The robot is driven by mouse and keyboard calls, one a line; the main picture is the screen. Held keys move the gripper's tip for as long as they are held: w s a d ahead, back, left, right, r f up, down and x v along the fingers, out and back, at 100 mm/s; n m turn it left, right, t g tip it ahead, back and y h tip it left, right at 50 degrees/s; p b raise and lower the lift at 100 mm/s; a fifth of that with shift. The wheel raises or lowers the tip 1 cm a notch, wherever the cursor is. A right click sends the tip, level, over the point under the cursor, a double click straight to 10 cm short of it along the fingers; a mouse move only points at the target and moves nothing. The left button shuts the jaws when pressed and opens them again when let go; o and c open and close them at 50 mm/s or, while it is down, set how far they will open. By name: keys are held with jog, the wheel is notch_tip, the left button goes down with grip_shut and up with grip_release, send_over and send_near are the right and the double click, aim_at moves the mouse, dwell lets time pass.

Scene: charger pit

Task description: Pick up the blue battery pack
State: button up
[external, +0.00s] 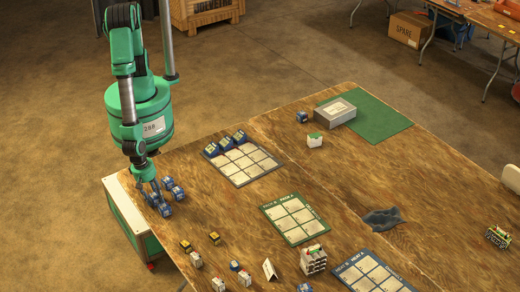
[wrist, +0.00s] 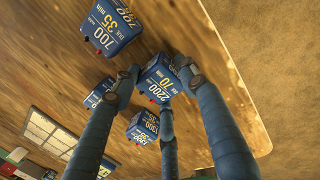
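Several blue battery packs stand close together at the table's left edge in the external view, one of them a front pack (external: 165,210). My gripper (external: 154,190) is low over this group. In the wrist view, a blue pack marked 2200 and 70 min (wrist: 157,82) lies between the fingers of my gripper (wrist: 160,77). The fingers are spread, with a gap at the left finger; whether the others touch it is unclear. A pack marked 700 (wrist: 105,36), one marked 1300 (wrist: 143,127) and a partly hidden one (wrist: 98,94) stand around it.
A grid tray (external: 242,166) with blue packs along its far edge lies to the right. A green grid (external: 293,218), a white rack (external: 313,260) and small yellow and white packs (external: 214,239) are nearer. The table edge is close to my gripper.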

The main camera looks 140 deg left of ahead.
aim_at(156, 195)
grip_shut()
jog(key=shift+r+p, duration=0.4)
jog(key=shift+r, duration=0.55)
notch_tip(156, 195, up, 2)
jog(key=shift+p, duration=0.35)
jog(key=s+a, duration=0.1)
jog(key=s, duration=0.4)
jog(key=s+a, duration=0.2)
jog(key=s, duration=0.3)
jog(key=s+a+r, duration=0.1)
jog(key=s+a, duration=0.1)
jog(key=s, duration=0.3)
jog(key=shift+s, duration=0.1)
jog(key=shift+r, duration=0.15)
